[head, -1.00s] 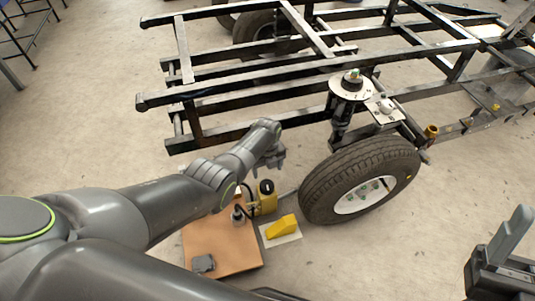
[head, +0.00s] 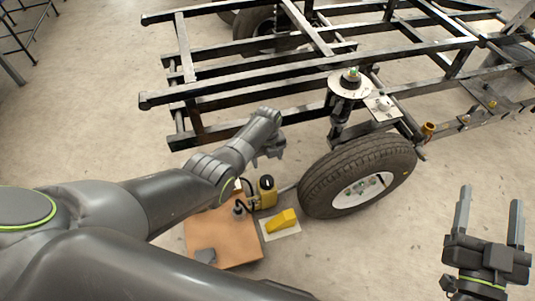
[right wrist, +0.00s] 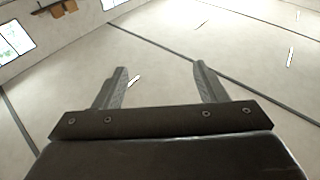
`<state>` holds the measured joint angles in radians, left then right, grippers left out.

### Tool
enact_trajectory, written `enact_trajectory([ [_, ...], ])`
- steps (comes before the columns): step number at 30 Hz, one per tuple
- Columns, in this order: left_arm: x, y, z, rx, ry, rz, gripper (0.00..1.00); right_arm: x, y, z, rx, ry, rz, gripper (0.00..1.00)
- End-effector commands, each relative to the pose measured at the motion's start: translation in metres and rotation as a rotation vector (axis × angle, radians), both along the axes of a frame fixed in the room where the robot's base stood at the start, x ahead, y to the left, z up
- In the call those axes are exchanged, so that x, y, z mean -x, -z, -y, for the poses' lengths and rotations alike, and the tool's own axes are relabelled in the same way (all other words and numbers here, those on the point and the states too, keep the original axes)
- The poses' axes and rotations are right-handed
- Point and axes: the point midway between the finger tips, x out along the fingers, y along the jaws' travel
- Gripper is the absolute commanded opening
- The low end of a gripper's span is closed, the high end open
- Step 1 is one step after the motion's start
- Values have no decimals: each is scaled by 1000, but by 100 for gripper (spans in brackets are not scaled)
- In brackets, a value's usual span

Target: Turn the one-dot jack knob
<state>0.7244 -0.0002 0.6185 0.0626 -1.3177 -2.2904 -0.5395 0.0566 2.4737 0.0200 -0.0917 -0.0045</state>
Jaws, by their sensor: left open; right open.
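A small yellow jack (head: 267,199) with a black top (head: 267,183) stands at the edge of a brown board, left of the wheel, in the head view. Its knob and any dot marks are too small to tell apart. My left gripper (head: 277,146) is above and just beyond the jack, apart from it, and seems empty; its jaws are small here but open. My right gripper (head: 490,206) is at the lower right over bare floor, open and empty with its fingers upward in the picture. In the right wrist view, the same gripper (right wrist: 162,82) shows nothing between its spread fingers.
A black frame (head: 300,75) spans the back, with a spring strut (head: 338,115) and a tyre (head: 330,175) right of the jack. A yellow wedge (head: 283,219) lies on a pale plate by the brown board (head: 225,245). Floor between wheel and right gripper is clear.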

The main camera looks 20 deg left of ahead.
Motion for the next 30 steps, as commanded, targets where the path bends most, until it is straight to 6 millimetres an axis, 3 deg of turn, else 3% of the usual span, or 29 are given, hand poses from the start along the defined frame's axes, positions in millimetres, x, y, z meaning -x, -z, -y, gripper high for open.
enact_trajectory([
  [6,0,-8,0,0,0,0,72,-3,31,3,-44,3,-179,65],
  [12,0,-11,0,0,0,0,72,-2,48,3,-64,4,-266,65],
  [30,0,-11,0,0,0,0,72,-2,51,3,-68,3,-281,65],
])
